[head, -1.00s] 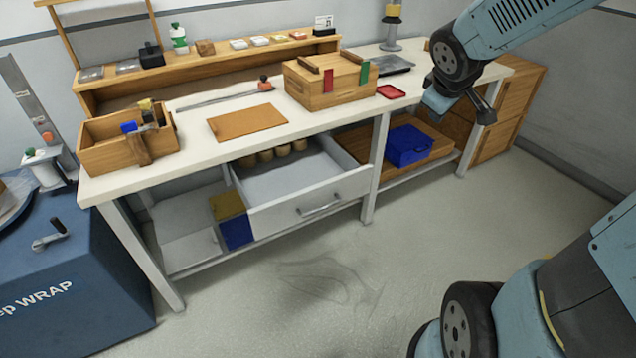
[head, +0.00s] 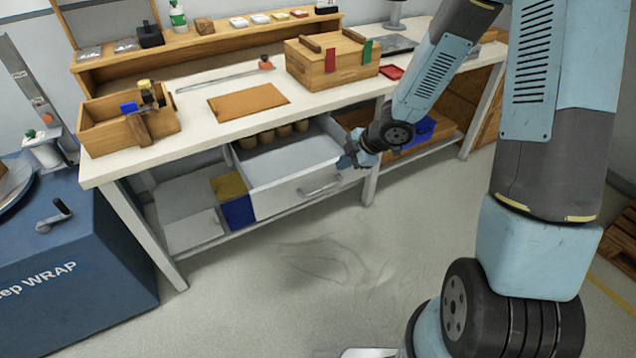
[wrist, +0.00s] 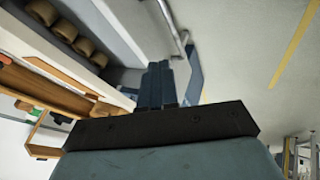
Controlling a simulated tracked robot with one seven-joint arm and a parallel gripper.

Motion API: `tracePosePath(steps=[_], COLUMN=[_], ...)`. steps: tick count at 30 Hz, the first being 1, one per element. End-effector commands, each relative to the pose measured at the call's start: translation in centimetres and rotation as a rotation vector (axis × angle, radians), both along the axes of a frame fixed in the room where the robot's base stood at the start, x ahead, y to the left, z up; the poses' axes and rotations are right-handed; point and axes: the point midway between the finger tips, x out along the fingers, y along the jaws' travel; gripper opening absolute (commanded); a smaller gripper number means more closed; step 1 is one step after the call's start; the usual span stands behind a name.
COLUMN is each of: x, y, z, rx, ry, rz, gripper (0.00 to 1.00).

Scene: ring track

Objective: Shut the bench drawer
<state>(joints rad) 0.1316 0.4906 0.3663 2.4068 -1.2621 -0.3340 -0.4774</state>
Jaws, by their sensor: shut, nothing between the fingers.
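The bench drawer (head: 285,197) is white with a silver bar handle (head: 320,188) on its front. It stands pulled out under the worktop, and several tan rolls show at its back. My gripper (head: 347,161) is beside the drawer's right end, near the top of the front panel; I cannot tell if it touches. In the wrist view my gripper (wrist: 160,70) is shut with its fingers together and nothing in them. The drawer front (wrist: 135,30) and the handle (wrist: 176,28) are just beyond the fingers there.
The white workbench (head: 185,150) bears a wooden toolbox (head: 330,62), an open tool tray (head: 100,137) and a brown mat (head: 248,102). A bench leg (head: 371,185) stands close to my gripper. A blue box (head: 418,130) lies on the lower shelf, partly behind my arm. The floor in front is clear.

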Motion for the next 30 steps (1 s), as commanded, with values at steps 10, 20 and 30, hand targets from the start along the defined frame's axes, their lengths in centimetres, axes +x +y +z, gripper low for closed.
tracePosePath(steps=[10, 20, 30], x=[-0.8, 0.1, 0.9], y=[2.0, 4.4, 6.6], z=[-2.0, -5.5, -8.6], rx=[0.044, 0.042, 0.041], ry=[0.015, 0.018, 0.015], rz=[0.075, 0.073, 0.073], gripper=[0.0, 0.0, 0.0])
